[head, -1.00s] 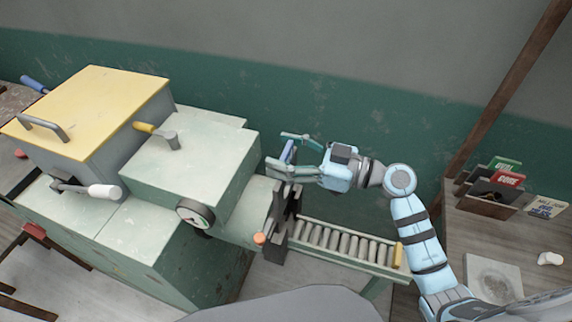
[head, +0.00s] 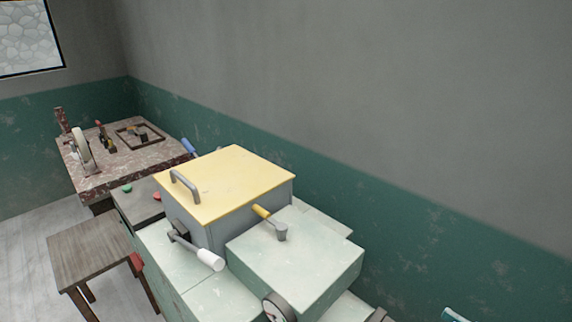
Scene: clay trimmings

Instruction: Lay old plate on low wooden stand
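A low wooden stand with a plank top (head: 92,243) and dark legs stands on the floor at the lower left of the head view. Its top looks bare. No plate shows in this view. A small light-blue piece (head: 454,315) of my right arm or gripper shows at the bottom edge, right of the middle; its fingers cannot be made out. My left gripper is not in view.
A green machine with a yellow lid (head: 228,182), grey handle and levers (head: 198,252) fills the lower middle, close to the stand. A speckled bench (head: 140,160) with tools stands behind. Open floor (head: 30,215) lies left of the stand.

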